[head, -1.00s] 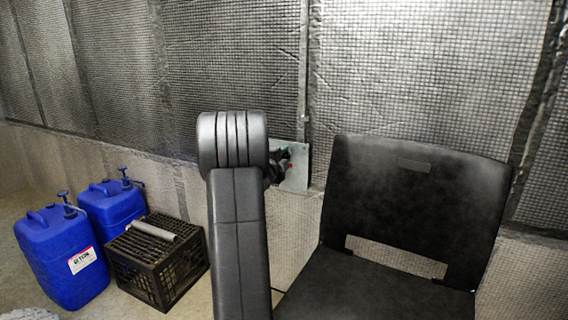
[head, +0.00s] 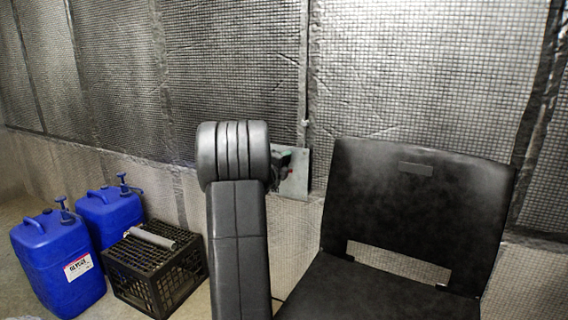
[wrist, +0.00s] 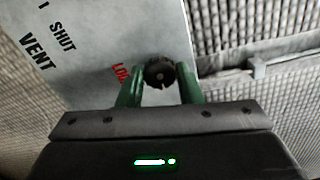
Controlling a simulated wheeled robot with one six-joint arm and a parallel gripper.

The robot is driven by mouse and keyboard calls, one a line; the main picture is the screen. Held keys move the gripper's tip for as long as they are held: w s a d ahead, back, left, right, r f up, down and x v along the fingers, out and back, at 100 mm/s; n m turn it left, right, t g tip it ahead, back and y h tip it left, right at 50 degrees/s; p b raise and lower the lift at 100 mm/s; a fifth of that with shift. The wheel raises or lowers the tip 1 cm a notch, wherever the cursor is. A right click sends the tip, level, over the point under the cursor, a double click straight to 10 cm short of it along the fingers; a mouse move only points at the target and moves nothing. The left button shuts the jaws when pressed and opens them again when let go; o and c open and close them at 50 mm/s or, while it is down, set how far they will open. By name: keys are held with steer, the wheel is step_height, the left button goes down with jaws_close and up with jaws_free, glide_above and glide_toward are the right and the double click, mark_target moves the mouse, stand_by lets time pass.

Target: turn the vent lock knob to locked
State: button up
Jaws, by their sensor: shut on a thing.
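The vent lock knob (wrist: 160,72) is dark and round, in front of a grey panel (wrist: 85,55). The wrist view shows "VENT", "SHUT" and a red word beginning "LO", partly hidden by a finger. My gripper (wrist: 160,88) has green fingers, one on each side of the knob, shut on it. I cannot tell which marking the knob points to. In the head view the panel (head: 296,182) is on the wall, and my arm hides most of its left part and the knob.
A black chair (head: 410,200) stands close on the right. Blue jugs (head: 62,268) and a black crate (head: 150,275) with a grey roll on top (head: 150,238) sit on the floor at left. Quilted, mesh-like wall covering lies behind the panel.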

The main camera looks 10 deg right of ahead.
steer(key=shift+f, duration=0.1)
steer(key=o, duration=1)
steer(key=p+v, duration=0.2)
steer(key=v, duration=1.1)
steer(key=shift+s+a+p, duration=0.25)
steer(key=shift+s+p, duration=0.05)
steer(key=shift+s, duration=0.05)
steer(key=b+x, duration=0.2)
steer(key=x, duration=1.2)
